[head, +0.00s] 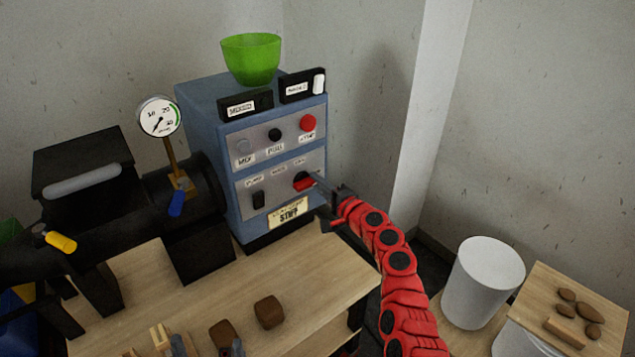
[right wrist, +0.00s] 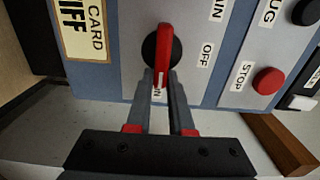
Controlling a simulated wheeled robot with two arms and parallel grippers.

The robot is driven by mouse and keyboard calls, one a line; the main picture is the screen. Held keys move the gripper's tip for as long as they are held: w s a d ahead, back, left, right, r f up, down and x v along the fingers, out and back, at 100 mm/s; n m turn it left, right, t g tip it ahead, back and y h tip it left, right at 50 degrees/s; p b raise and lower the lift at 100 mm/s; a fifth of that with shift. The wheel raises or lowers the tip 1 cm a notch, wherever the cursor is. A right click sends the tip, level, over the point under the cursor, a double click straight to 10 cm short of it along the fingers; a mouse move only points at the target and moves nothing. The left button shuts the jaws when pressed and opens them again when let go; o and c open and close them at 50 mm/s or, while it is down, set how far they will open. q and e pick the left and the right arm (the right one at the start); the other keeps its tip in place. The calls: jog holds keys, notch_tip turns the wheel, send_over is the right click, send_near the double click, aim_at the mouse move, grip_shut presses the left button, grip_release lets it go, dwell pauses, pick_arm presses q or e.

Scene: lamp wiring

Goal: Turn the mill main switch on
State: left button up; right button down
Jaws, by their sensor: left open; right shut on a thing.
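The main switch is a red lever (head: 304,184) on a black round base, on the lower grey panel of the blue cabinet (head: 217,155). In the right wrist view the red lever (right wrist: 164,45) stands upright in the picture, its lower end between my fingertips. An OFF label (right wrist: 206,54) is right of it. Another label ending in N shows between the fingers (right wrist: 157,85), partly hidden. My right gripper (head: 316,182) is shut on the lever; it also shows in the right wrist view (right wrist: 160,79). My left gripper (head: 207,346) is open at the bottom edge, mostly cut off.
A red stop button (head: 308,122) is above the switch, and a black knob (head: 258,199) is to its left. A green bowl (head: 250,58) stands on the cabinet. Brown blocks (head: 269,312) lie on the bench. A white bin (head: 483,282) stands to the right.

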jog(key=shift+f, duration=0.1)
dwell(0.4)
jog(key=c, duration=0.8)
grip_release()
jog(key=shift+s, duration=0.1)
jog(key=v, duration=1.7)
jog(key=shift+p, duration=0.4)
jog(key=shift+s+d, duration=0.1)
